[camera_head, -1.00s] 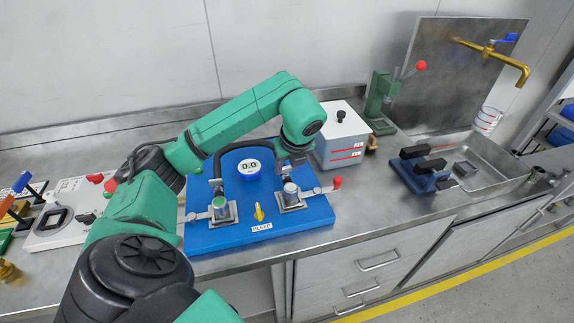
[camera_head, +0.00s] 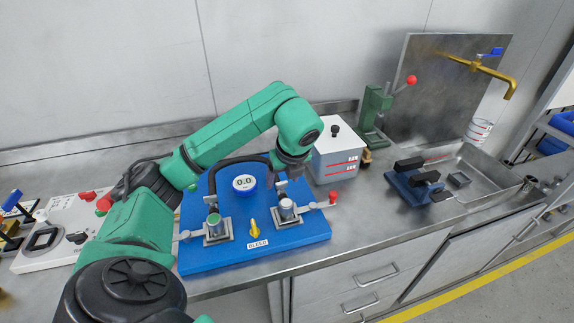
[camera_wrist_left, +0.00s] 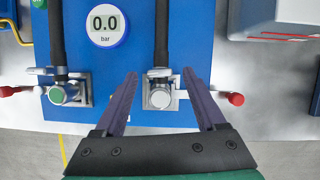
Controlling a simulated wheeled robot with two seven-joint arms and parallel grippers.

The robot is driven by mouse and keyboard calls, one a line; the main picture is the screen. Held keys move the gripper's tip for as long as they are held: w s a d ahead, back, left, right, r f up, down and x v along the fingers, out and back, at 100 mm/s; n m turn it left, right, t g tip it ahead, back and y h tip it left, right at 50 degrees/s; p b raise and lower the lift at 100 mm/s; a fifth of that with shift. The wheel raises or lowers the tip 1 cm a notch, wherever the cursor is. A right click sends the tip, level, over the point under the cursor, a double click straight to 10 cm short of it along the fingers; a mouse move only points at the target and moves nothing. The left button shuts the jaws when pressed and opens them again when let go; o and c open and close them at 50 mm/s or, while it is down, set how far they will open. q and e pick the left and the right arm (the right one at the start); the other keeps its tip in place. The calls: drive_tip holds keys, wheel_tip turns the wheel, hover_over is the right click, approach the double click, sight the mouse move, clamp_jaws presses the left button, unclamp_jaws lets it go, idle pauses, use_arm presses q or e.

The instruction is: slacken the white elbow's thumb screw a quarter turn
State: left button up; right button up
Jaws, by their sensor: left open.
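The white elbow (camera_head: 287,209) is a silver fitting with a white-looking round top on the right side of the blue test board (camera_head: 210,262). In the left wrist view the white elbow (camera_wrist_left: 161,97) shows between the two fingers, with a black hose behind it. My left gripper (camera_wrist_left: 163,76) is open with nothing held. In the head view my left gripper (camera_head: 288,178) hangs over the board by that elbow, its fingers partly hidden. I cannot clearly make out the thumb screw or any contact. My right gripper is not in view.
A green-topped elbow (camera_head: 214,225) sits on the board's left, below the gauge (camera_head: 244,183) reading 0.0 bar. A yellow bleed valve (camera_head: 254,228) stands between the elbows. A red-tipped lever (camera_head: 332,197) sticks out right. A white box (camera_head: 335,157) stands behind the board's right side.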

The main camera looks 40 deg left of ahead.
use_arm(q)
drive_tip(key=p+v, duration=0.7)
drive_tip(key=v, duration=0.6)
drive_tip(key=shift+f, duration=0.15)
